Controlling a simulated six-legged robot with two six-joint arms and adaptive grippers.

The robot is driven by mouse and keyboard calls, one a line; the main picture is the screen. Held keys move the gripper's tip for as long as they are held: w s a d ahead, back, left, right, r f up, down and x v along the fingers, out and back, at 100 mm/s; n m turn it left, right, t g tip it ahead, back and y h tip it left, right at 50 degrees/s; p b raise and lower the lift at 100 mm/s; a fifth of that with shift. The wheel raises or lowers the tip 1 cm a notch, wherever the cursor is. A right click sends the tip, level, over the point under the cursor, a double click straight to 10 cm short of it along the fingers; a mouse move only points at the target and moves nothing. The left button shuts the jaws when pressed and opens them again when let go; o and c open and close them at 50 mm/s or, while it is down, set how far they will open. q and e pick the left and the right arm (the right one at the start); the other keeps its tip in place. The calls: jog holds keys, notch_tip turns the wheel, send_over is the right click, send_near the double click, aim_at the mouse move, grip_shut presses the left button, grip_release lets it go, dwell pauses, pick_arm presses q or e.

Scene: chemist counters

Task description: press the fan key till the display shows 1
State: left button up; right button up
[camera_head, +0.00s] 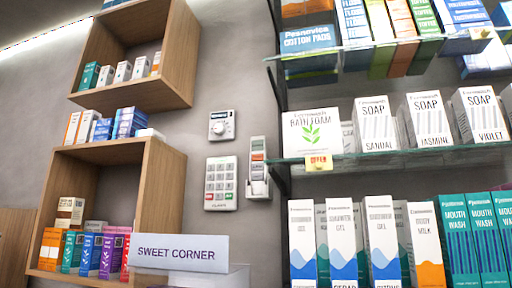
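A white wall unit with a round dial (222,125) is fixed to the grey wall between the wooden shelves and the glass shelves. Below it is a white keypad (221,183) with several rows of grey keys and a few coloured keys in the bottom row. The keypad's small lettering is too small to read. I cannot tell which key is the fan key, and no display with a readable number shows. Neither of my grippers is in view.
A narrow white holder with coloured labels (258,168) hangs right of the keypad. Wooden box shelves (160,190) with small cartons stand out at left. Glass shelves (400,155) with soap boxes are at right. A "SWEET CORNER" sign (178,253) stands below the keypad.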

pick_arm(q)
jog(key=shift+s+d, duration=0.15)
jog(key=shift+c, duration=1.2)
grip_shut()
